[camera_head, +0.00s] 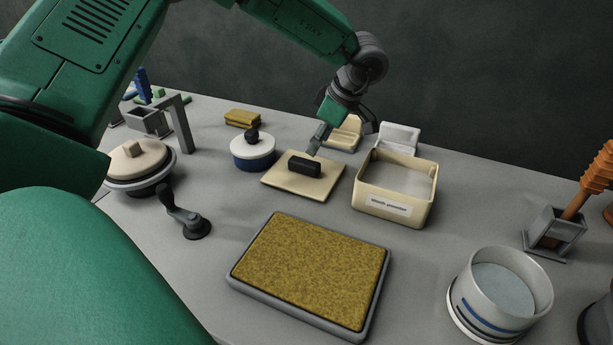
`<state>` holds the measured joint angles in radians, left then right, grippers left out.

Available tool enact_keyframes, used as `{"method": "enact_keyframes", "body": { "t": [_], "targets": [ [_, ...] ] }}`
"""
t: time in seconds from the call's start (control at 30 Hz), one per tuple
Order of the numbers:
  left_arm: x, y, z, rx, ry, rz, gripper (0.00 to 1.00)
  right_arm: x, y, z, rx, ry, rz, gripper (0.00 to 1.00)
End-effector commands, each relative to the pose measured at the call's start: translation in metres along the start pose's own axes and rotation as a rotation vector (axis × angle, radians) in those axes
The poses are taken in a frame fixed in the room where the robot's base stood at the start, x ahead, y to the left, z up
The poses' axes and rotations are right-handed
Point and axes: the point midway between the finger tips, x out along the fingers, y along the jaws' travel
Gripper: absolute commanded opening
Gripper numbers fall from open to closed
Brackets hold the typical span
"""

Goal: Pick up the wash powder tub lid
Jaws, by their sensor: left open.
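The wash powder tub lid (277,177) is a flat cream square with a black block handle (304,166) on top. It lies on the grey table, left of the wash powder tub (383,205), a cream open box with a "Wash powder" label and pale powder inside. My left gripper (316,146) reaches down from above and behind, open, with a grey finger just above the far side of the handle. I cannot tell whether the finger touches the handle. Part of the gripper is hidden behind its own links. My right gripper is not in view.
A blue and white pot (253,152) with a black knob stands close left of the lid. A tray with a yellow-brown sponge surface (313,269) lies in front. A white round container (499,292) stands front right. A cream holder (345,133) stands behind the lid.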

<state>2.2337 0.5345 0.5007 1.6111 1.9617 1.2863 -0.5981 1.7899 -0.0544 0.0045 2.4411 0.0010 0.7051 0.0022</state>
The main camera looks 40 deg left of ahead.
Motion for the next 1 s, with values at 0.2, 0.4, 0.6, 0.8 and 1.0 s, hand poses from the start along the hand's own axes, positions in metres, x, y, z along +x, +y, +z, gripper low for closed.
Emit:
{"method": "enact_keyframes", "body": {
  "t": [0.2,0.4,0.6,0.8,1.0],
  "targets": [
    [0.032,0.001,-0.003,0.000,-0.004,-0.003,0.50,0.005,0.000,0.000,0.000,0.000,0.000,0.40],
    [0.043,0.001,-0.003,-0.001,-0.003,-0.003,0.50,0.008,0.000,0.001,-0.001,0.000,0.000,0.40],
    [0.072,0.000,0.000,0.000,0.001,-0.003,0.50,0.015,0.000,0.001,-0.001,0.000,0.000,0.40],
    [0.085,0.000,0.000,0.000,0.000,-0.001,0.50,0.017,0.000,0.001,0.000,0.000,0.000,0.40],
    [0.086,0.001,-0.002,0.000,-0.004,-0.002,0.25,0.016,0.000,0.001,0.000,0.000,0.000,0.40]
  ]
}}
